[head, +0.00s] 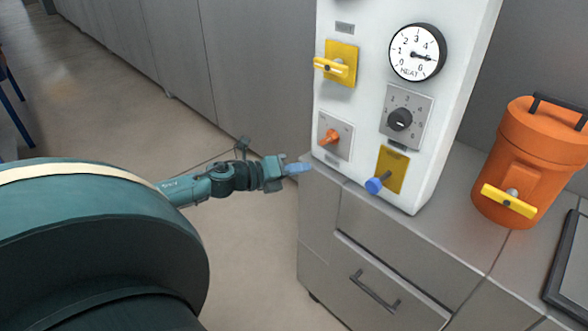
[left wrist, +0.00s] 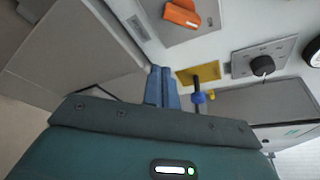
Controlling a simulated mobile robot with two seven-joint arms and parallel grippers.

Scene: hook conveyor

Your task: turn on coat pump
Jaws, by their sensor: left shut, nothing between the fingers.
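A white control panel (head: 365,60) stands on a grey cabinet. It carries a yellow handle (head: 331,67) at upper left, an orange knob (head: 330,137) at lower left and a blue-tipped lever (head: 375,185) on a yellow plate at lower right. The labels are too small to read, so I cannot tell which is the coat pump. My left gripper (head: 297,169) is shut and empty, left of the panel's lower edge. In the left wrist view its blue fingers (left wrist: 162,87) are beside the blue-tipped lever (left wrist: 198,96), apparently apart from it, with the orange knob (left wrist: 182,14) above.
The panel also has a black numbered dial (head: 400,119) and a round heat gauge (head: 417,52). An orange canister (head: 540,150) with a yellow handle (head: 509,201) stands to the right. The cabinet (head: 318,205) has drawers with a bar handle. Open floor lies left.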

